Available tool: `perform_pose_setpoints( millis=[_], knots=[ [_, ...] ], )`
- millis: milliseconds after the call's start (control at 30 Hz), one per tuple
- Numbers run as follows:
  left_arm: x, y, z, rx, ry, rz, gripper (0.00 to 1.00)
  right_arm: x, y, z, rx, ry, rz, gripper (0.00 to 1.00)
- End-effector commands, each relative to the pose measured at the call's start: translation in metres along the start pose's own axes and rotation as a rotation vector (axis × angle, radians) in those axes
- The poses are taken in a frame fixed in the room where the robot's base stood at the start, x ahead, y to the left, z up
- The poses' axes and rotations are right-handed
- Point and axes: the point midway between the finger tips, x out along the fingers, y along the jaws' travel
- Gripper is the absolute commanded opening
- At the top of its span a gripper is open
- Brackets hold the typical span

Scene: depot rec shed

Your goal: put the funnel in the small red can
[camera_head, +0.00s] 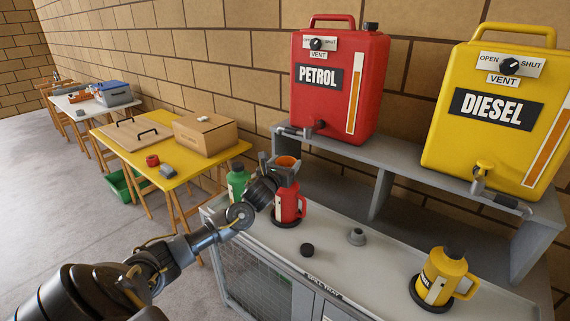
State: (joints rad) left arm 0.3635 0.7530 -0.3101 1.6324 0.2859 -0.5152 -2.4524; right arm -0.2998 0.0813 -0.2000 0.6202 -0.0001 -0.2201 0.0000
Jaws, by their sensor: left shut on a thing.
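The small red can (291,207) stands upright on a dark round base on the grey bench. An orange funnel (288,160) is right above the can's top, with its wide mouth up. My left gripper (284,166) is shut on the funnel. The gripper hides the funnel's lower part and the can's mouth, so I cannot tell whether the spout is inside the can. My right gripper is not in view.
A dark cap (307,250) and a grey cap-like piece (357,236) lie on the bench (330,268). A yellow can (441,277) stands at right, a green can (237,180) behind my left wrist. Petrol (335,110) and diesel (480,135) tanks stand on the shelf above.

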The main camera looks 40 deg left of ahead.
Motion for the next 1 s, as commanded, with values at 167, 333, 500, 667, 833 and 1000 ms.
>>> perform_pose_setpoints(
  millis=[167,333,500,667,833,1000],
  knots=[
    [0.000,0.000,-0.004,0.000,0.000,0.000,0.44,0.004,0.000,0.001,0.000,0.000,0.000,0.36],
    [0.000,0.000,-0.007,0.000,0.000,0.000,0.68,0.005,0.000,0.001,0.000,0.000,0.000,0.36],
    [0.000,0.000,-0.006,0.000,0.000,0.000,0.75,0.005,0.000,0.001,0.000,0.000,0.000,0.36],
    [-0.001,0.000,-0.006,0.000,0.000,0.000,0.75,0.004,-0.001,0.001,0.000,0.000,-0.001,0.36],
    [-0.010,0.000,-0.006,0.002,0.001,-0.001,0.75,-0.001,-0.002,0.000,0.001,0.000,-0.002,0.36],
    [-0.025,0.000,-0.005,0.001,0.002,-0.001,0.75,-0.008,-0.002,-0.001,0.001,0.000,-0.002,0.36]
  ],
)
